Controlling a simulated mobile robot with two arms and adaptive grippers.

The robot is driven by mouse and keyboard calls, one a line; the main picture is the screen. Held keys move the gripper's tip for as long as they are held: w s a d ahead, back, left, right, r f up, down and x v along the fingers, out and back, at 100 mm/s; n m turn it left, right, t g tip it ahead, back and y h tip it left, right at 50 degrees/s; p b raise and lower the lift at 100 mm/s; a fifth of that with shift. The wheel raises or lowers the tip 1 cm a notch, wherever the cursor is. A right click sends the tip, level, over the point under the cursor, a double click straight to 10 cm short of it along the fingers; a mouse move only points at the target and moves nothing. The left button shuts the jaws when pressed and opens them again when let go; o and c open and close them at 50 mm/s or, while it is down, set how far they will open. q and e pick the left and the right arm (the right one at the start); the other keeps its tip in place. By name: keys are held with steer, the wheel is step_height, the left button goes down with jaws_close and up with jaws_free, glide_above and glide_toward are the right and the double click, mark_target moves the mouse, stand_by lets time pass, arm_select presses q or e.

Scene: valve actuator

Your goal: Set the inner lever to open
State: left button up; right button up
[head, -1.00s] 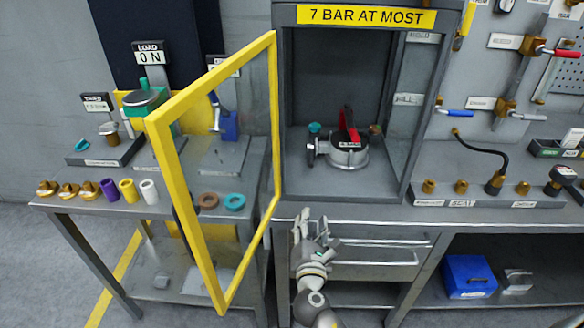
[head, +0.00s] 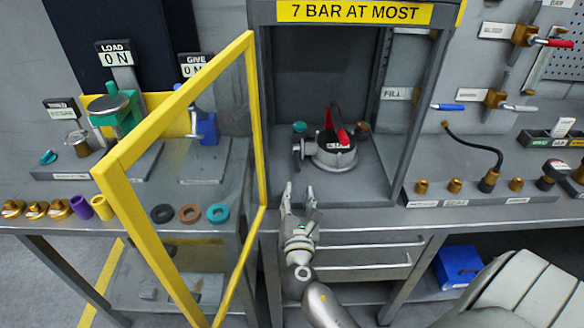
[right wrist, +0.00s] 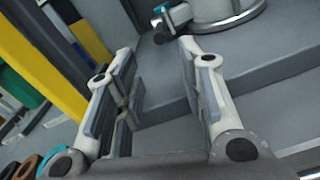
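The valve device (head: 335,152) is a round grey metal body on the floor of the open-fronted cabinet. A red lever (head: 337,124) stands up on its top, beside a black part. A small label is on its front. In the right wrist view the device's round base (right wrist: 235,22) shows at the top edge; the lever is out of that picture. My right gripper (head: 301,190) is open and empty, in front of the cabinet's front edge, below and left of the device. Its spread fingers (right wrist: 155,65) also show in the right wrist view. My left gripper is not in view.
The cabinet's yellow-framed clear door (head: 257,120) stands open to the left of my right gripper. A yellow sign (head: 354,12) reads "7 BAR AT MOST". Coloured rings (head: 190,213) lie on the left bench, behind the door. Brass fittings and a black hose (head: 475,143) are at right.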

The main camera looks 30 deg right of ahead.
mark_target(297, 172)
steer(key=x, duration=0.2)
steer(key=p+x, duration=0.1)
steer(key=x, duration=0.1)
steer(key=shift+w+d+r, duration=0.1)
steer(key=shift+r, duration=0.2)
steer(key=x, duration=0.4)
steer(key=shift+f, duration=0.2)
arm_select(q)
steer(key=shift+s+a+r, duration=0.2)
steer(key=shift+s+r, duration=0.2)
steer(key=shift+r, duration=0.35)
arm_select(e)
steer(key=shift+w+d, duration=0.35)
steer(key=shift+w, duration=0.25)
jaws_close()
